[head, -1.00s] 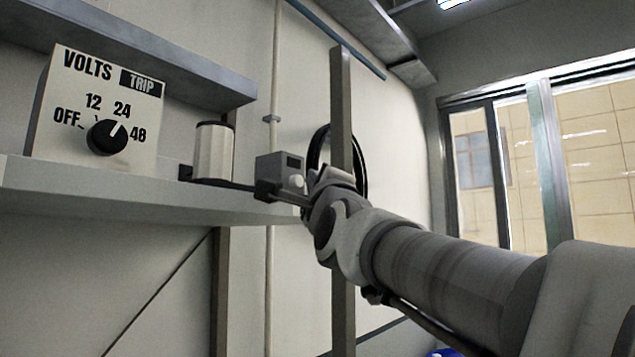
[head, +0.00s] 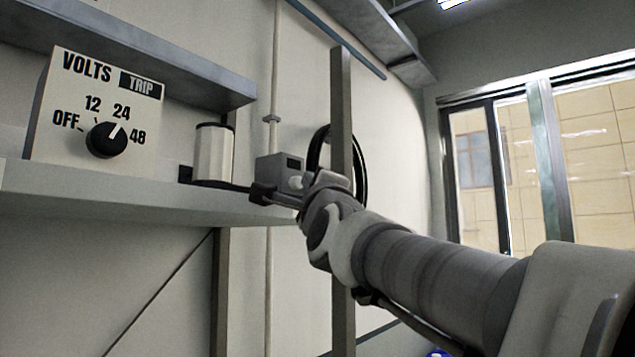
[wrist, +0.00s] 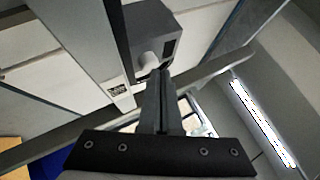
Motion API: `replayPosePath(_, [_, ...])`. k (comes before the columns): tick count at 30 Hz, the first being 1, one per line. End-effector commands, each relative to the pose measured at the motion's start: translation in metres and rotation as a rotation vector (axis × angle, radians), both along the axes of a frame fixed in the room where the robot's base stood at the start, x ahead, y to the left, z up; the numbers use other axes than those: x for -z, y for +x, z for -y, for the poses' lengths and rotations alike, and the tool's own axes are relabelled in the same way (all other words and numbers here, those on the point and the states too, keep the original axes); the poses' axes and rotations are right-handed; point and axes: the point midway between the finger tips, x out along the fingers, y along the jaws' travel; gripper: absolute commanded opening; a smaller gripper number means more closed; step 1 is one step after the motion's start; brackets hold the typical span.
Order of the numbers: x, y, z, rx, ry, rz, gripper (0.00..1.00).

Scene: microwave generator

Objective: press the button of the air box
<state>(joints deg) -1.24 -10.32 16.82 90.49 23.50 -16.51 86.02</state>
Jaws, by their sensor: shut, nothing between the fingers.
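The air box is a small grey box (head: 279,166) with a dark window on its face, beside the shelf's right end. It also shows at the top of the wrist view (wrist: 150,28). Its pale round button (wrist: 149,61) sticks out from the face, and a part of it shows in the head view (head: 295,182). My gripper (wrist: 160,74) is shut and empty, its fingers together. In the wrist view the fingertips appear just below and right of the button. I cannot tell whether they touch it. In the head view my gripper's end (head: 270,194) is just below the box.
A volts dial panel (head: 92,110) and a white cylinder (head: 213,152) stand on the shelf (head: 110,205) to the left. A grey vertical post (head: 341,100) and a black ring (head: 320,150) are right of the box. Windows are at the far right.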

Motion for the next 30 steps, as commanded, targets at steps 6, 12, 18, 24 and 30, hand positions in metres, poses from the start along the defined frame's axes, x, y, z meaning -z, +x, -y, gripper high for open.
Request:
replayPosePath(6, [0.0001, 0.0000, -0.0002, 0.000, 0.000, 0.000, 0.00])
replayPosePath(12, [0.0000, 0.0006, -0.0011, -0.001, 0.001, -0.001, 0.00])
replayPosePath(18, [0.0000, 0.0021, -0.0032, -0.002, 0.001, -0.001, 0.00])
replayPosePath(24, [0.0001, 0.0037, -0.0054, -0.002, 0.001, -0.002, 0.00])
replayPosePath(30, [0.0001, 0.0054, -0.0072, -0.002, 0.000, -0.002, 0.00])
